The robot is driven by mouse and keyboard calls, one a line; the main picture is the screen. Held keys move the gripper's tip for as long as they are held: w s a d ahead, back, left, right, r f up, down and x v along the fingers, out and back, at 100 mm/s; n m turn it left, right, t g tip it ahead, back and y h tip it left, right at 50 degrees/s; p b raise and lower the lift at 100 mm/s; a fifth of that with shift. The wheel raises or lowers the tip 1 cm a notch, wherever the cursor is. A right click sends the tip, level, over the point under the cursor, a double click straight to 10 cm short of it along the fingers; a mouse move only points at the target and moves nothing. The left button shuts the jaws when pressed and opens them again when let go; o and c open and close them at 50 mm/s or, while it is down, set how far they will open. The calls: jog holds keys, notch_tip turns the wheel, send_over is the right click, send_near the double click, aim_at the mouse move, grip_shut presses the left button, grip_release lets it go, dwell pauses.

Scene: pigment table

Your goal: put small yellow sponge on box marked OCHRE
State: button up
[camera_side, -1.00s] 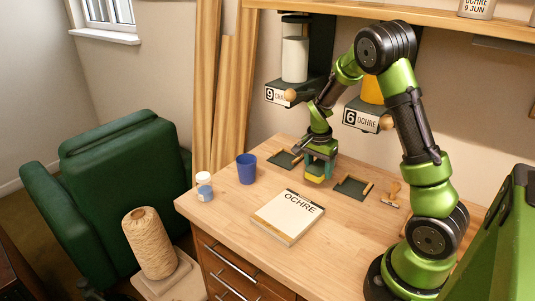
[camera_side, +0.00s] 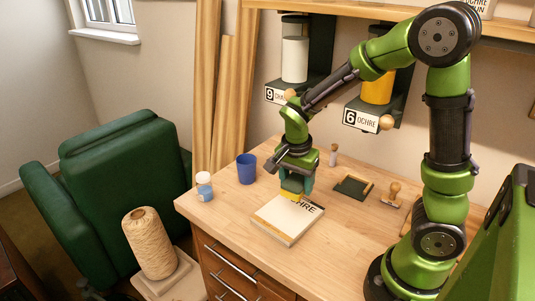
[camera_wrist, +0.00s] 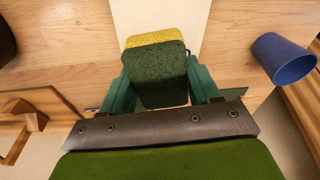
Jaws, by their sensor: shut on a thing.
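The small sponge has a dark green face and a yellow body (camera_wrist: 150,40). My gripper (camera_side: 297,190) is shut on it, with one teal finger on each side in the wrist view (camera_wrist: 161,82). In the side view a yellow strip of the sponge (camera_side: 291,195) shows under the gripper, over the back part of the box marked OCHRE (camera_side: 275,222). The box lies flat on the table with a pale top, and its lettering is partly hidden by the gripper. In the wrist view the pale box top (camera_wrist: 160,14) lies beyond the sponge. I cannot tell whether sponge and box touch.
A blue cup (camera_side: 246,169) and a small jar (camera_side: 204,186) stand left of the box. A dark tray (camera_side: 352,188) and a wooden-handled stamp (camera_side: 392,193) lie to the right. Dispensers marked 9 (camera_side: 295,60) and 6 (camera_side: 378,90) hang behind. The table front is clear.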

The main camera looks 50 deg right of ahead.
aim_at(289, 212)
jog(key=shift+w+a+r, duration=0.5)
jog(key=shift+a+r, duration=0.05)
jog(key=shift+a, duration=0.25)
jog(key=shift+a+m, duration=0.2)
jog(key=shift+m, duration=0.2)
notch_tip(289, 212, down, 8)
jog(key=shift+s+r, duration=0.1)
jog(key=shift+r, duration=0.05)
jog(key=o, duration=1)
